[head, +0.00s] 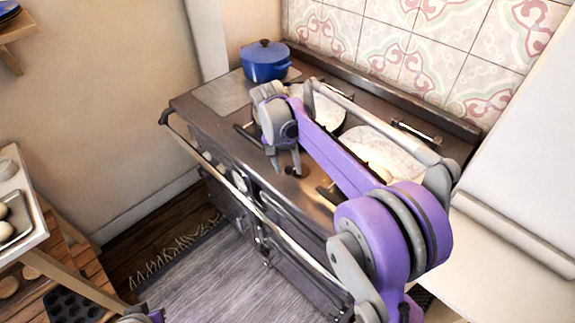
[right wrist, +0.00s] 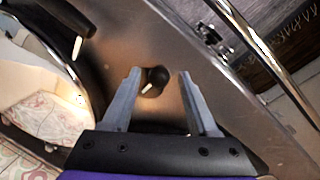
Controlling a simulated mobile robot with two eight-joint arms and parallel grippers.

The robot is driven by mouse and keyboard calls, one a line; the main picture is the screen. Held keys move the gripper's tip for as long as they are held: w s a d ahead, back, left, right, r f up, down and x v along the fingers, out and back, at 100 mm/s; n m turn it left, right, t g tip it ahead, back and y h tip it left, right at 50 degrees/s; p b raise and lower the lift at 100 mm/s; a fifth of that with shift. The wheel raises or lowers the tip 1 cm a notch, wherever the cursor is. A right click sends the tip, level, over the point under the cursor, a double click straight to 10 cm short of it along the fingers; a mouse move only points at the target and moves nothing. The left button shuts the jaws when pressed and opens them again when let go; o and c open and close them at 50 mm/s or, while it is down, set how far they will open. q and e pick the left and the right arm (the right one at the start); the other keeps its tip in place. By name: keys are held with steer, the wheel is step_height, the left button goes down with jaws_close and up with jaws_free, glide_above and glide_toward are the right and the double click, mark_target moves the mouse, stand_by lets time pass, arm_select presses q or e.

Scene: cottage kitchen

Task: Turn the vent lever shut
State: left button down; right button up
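The vent lever, a small black knob with a pale pin, shows between my fingers in the right wrist view (right wrist: 157,78). In the head view it is a small dark shape (head: 292,171) on the front part of the range top. My right gripper (head: 285,164) points down over it, fingers apart. In the right wrist view the fingers of this gripper (right wrist: 160,74) stand on both sides of the knob, with gaps visible; contact cannot be told. Of my left arm only a purple and grey piece shows at the bottom left edge of the head view; its fingers are hidden.
The dark range (head: 212,121) has two pale round hob lids (head: 385,150) and a front rail (head: 285,236). A blue pot (head: 265,62) stands at its back left. A second black handle with a pale tip (right wrist: 77,47) is near the lid. A tray (head: 15,220) stands far left.

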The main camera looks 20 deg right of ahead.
steer(key=shift+r, duration=0.15)
step_height(320, 180, up, 10)
steer(key=w+a, duration=0.1)
steer(key=shift+a+r+p, duration=0.2)
steer(key=shift+a+p, duration=0.15)
steer(key=shift+p, duration=0.05)
stand_by(0.5)
steer(key=s+a+f+n+t, duration=0.1)
steer(key=s+f, duration=0.3)
steer(key=s, duration=0.4)
steer(key=s+a+f+n+t+y, duration=0.1)
steer(key=s+f+n+t, duration=0.2)
steer(key=s+f, duration=0.2)
steer(key=s+a+f+n+t, duration=0.1)
steer(key=s+f+n+t, duration=0.1)
steer(key=s, duration=1)
step_height(320, 180, down, 3)
steer(key=shift+r+n+t+y, duration=0.2)
steer(key=shift+n+t+y, duration=0.2)
steer(key=shift+n, duration=0.1)
steer(key=shift+c, duration=1.1)
